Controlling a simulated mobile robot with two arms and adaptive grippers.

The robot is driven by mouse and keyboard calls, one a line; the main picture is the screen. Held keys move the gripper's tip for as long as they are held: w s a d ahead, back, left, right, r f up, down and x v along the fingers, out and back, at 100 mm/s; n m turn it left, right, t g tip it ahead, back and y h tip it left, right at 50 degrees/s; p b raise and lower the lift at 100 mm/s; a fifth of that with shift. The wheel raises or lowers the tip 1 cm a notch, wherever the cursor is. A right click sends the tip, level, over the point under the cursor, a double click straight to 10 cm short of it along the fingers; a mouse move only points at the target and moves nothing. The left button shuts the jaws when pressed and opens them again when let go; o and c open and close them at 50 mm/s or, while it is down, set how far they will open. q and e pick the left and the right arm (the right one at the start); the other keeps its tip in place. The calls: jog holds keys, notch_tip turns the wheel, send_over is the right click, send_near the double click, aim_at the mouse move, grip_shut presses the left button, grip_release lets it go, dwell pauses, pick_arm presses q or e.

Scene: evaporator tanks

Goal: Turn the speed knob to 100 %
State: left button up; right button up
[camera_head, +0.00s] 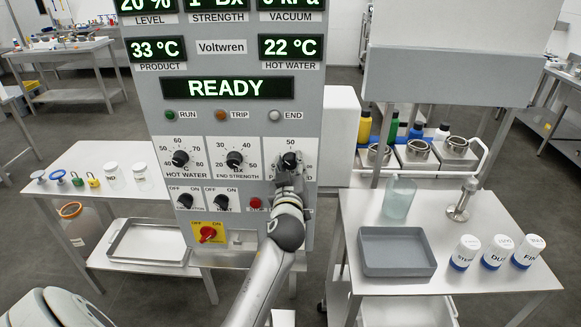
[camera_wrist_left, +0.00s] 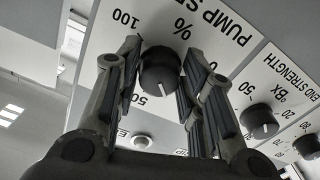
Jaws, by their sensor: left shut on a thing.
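The black speed knob (camera_head: 289,158) is at the right of the panel's knob row. In the left wrist view the knob (camera_wrist_left: 159,72) sits between the fingers under the "PUMP SPEED %" label, and its white mark points roughly towards 50. The 100 mark (camera_wrist_left: 126,19) shows at the upper left and the 0 mark at the right. My left gripper (camera_head: 288,176) is shut on the knob, and its fingers (camera_wrist_left: 155,80) stand on both sides of it. The gripper hides the lower part of the dial in the head view. My right gripper is not in view.
The panel display (camera_head: 241,88) reads READY. The end strength knob (camera_head: 235,159) is just left of the gripper, and a red stop button (camera_head: 255,203) is below it. A grey tray (camera_head: 397,270) and several labelled jars stand on the right table.

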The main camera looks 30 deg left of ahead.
pick_arm(q)
jog(key=m, duration=0.4)
jog(key=shift+m, duration=0.3)
jog(key=m+p, duration=0.1)
jog(key=m, duration=0.3)
jog(key=shift+m, duration=0.3)
jog(key=m+p, duration=0.2)
jog(key=m, duration=0.3)
jog(key=shift+s+a+r, duration=0.1)
jog(key=m+p, duration=0.1)
jog(key=m, duration=0.4)
jog(key=shift+p, duration=0.35)
jog(key=m, duration=0.2)
jog(key=shift+m+p, duration=0.35)
jog(key=shift+m, duration=0.05)
jog(key=m, duration=0.3)
jog(key=shift+m, duration=0.3)
jog(key=m, duration=0.4)
jog(key=shift+m, duration=1.8)
